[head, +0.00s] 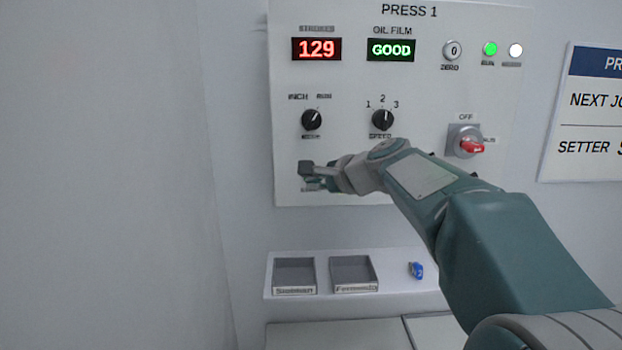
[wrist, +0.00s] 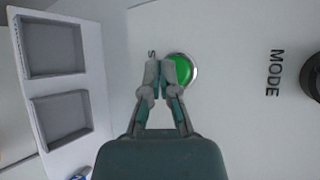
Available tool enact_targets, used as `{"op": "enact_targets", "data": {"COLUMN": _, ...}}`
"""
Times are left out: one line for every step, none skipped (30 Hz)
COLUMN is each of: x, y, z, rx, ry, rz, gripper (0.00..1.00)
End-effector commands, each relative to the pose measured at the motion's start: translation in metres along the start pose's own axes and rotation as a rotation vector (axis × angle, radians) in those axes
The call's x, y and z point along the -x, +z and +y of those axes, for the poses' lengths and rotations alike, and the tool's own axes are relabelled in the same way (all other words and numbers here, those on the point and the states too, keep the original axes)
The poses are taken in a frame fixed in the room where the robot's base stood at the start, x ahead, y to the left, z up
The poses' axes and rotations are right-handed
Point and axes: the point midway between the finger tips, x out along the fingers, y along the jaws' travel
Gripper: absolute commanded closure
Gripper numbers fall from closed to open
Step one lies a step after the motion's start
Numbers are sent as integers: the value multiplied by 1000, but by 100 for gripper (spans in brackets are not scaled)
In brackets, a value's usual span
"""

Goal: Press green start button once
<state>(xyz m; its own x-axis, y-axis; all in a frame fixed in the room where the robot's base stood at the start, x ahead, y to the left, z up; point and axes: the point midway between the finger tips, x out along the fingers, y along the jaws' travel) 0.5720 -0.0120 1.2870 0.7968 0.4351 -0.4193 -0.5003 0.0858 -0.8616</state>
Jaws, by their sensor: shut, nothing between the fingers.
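The green start button (wrist: 181,69) is round with a metal ring, set in the light panel. In the wrist view it shows just beyond and right of my fingertips, which cover part of its left side. My gripper (wrist: 159,66) is shut and empty, with its fingers together in front of the panel. In the head view my gripper (head: 308,170) is at the panel's lower left, and it hides the button. I cannot tell whether the fingertips touch the button.
The PRESS 1 panel (head: 345,170) carries a red display (head: 317,49) reading 129, a GOOD display (head: 391,50), a mode knob (head: 311,120), a speed knob (head: 382,119) and a red-handled switch (head: 471,147). Below, a shelf (head: 400,290) holds two grey trays and a blue item (head: 416,270).

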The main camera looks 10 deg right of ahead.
Motion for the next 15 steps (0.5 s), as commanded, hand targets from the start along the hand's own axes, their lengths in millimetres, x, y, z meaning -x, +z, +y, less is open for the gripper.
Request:
{"op": "enact_targets", "data": {"x": 2, "y": 1, "z": 2, "rx": 0, "ry": 0, "rz": 0, "gripper": 100}}
{"op": "enact_targets", "data": {"x": 3, "y": 2, "z": 2, "rx": 0, "ry": 0, "rz": 0, "gripper": 100}}
{"op": "enact_targets", "data": {"x": 4, "y": 2, "z": 3, "rx": 0, "ry": 0, "rz": 0, "gripper": 100}}
{"op": "enact_targets", "data": {"x": 4, "y": 3, "z": 3, "rx": 0, "ry": 0, "rz": 0, "gripper": 100}}
{"op": "enact_targets", "data": {"x": 4, "y": 3, "z": 3, "rx": 0, "ry": 0, "rz": 0, "gripper": 100}}
{"op": "enact_targets", "data": {"x": 4, "y": 3, "z": 3, "rx": 0, "ry": 0, "rz": 0, "gripper": 100}}
{"op": "enact_targets", "data": {"x": 4, "y": 3, "z": 3, "rx": 0, "ry": 0, "rz": 0, "gripper": 100}}
{"op": "enact_targets", "data": {"x": 4, "y": 3, "z": 3, "rx": 0, "ry": 0, "rz": 0, "gripper": 100}}
{"op": "enact_targets", "data": {"x": 4, "y": 3, "z": 3, "rx": 0, "ry": 0, "rz": 0, "gripper": 100}}
{"op": "enact_targets", "data": {"x": 4, "y": 3, "z": 3, "rx": 0, "ry": 0, "rz": 0, "gripper": 100}}
{"op": "enact_targets", "data": {"x": 4, "y": 3, "z": 3, "rx": 0, "ry": 0, "rz": 0, "gripper": 100}}
{"op": "enact_targets", "data": {"x": 4, "y": 3, "z": 3, "rx": 0, "ry": 0, "rz": 0, "gripper": 100}}
{"op": "enact_targets", "data": {"x": 6, "y": 4, "z": 4, "rx": 0, "ry": 0, "rz": 0, "gripper": 100}}
{"op": "enact_targets", "data": {"x": 7, "y": 5, "z": 5, "rx": 0, "ry": 0, "rz": 0, "gripper": 100}}
{"op": "enact_targets", "data": {"x": 9, "y": 6, "z": 6, "rx": -1, "ry": 0, "rz": 0, "gripper": 100}}
